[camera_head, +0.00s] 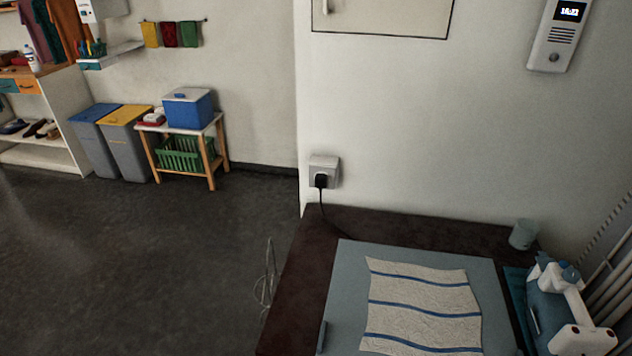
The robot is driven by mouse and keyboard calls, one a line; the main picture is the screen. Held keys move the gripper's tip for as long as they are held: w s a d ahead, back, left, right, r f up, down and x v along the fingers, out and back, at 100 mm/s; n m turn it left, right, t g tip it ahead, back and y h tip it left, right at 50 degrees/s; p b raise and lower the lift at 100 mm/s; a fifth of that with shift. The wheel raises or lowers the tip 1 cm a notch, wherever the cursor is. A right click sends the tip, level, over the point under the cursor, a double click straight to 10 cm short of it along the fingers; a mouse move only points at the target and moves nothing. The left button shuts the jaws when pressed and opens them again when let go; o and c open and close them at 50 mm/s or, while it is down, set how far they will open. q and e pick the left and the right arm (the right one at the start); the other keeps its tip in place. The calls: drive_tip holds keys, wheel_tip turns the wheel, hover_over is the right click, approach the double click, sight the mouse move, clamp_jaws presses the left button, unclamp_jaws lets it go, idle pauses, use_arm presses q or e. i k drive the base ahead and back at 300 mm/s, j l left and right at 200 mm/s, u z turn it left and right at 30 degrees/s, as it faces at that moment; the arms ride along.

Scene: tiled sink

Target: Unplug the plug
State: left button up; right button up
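A black plug (321,181) sits in a white wall socket (324,166) low on the white wall, just above the back left part of a dark brown surface. A black cord (321,201) hangs down from the plug and passes behind the edge of the surface; where it ends is hard to tell. Neither my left gripper nor my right gripper shows in the head view.
A cream cloth with blue stripes (424,305) lies on a grey-blue board (345,262). Open floor (130,270) lies to the left, with bins and a small table behind.

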sight(321, 179)
drive_tip(key=i+j+z, duration=0.15)
drive_tip(key=j+z, duration=0.2)
drive_tip(key=j, duration=0.85)
drive_tip(key=j+z, duration=0.4)
drive_tip(key=j, duration=0.85)
